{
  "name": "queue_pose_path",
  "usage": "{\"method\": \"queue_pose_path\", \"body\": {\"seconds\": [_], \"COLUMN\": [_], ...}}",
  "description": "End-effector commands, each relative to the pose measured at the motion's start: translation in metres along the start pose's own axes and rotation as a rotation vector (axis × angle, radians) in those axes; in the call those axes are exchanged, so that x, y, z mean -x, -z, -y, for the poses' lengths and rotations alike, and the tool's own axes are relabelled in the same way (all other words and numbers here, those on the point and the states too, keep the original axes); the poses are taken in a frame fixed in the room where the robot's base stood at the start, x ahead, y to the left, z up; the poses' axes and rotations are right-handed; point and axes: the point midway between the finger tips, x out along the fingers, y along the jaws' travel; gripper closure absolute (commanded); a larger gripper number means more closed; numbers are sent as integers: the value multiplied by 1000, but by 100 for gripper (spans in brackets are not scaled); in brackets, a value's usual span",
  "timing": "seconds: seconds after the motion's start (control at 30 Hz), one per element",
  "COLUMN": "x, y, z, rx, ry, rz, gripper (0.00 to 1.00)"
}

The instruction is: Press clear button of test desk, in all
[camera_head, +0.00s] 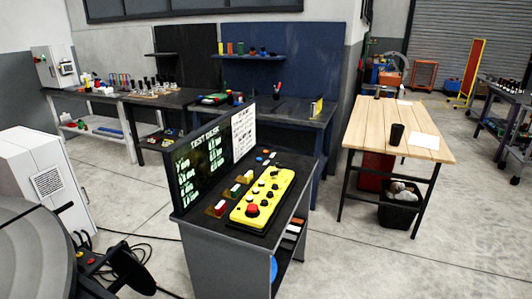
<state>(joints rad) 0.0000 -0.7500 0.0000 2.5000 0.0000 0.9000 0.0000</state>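The test desk (225,247) stands in the middle of the view, a grey cabinet with a black top. A dark upright panel (207,157) at its back reads "TEST DESK", with smaller lines too blurred to read. A yellow control box (275,182) lies on the top. It carries several black knobs or buttons and a large red button (252,210) at its near end. Small red, yellow and white pieces sit on the top between box and panel. No label tells which button is clear. My gripper is not in view.
A wooden table (428,148) with a black cup (396,134) stands to the right. Dark workbenches line the back wall. A white cabinet (42,180) and a dark grey rounded body (30,255) fill the left. Cables lie on the floor left of the desk. The right foreground floor is clear.

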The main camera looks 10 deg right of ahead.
Motion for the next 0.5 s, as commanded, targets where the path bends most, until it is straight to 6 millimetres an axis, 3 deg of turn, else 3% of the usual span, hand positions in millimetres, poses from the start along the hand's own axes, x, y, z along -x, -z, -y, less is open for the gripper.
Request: {"method": "queue_pose_path", "body": {"seconds": [0.03,0.37,0.5], "x": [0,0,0], "y": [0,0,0], "z": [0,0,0], "rx": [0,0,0], "ry": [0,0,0], "rz": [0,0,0], "gripper": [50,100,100]}}
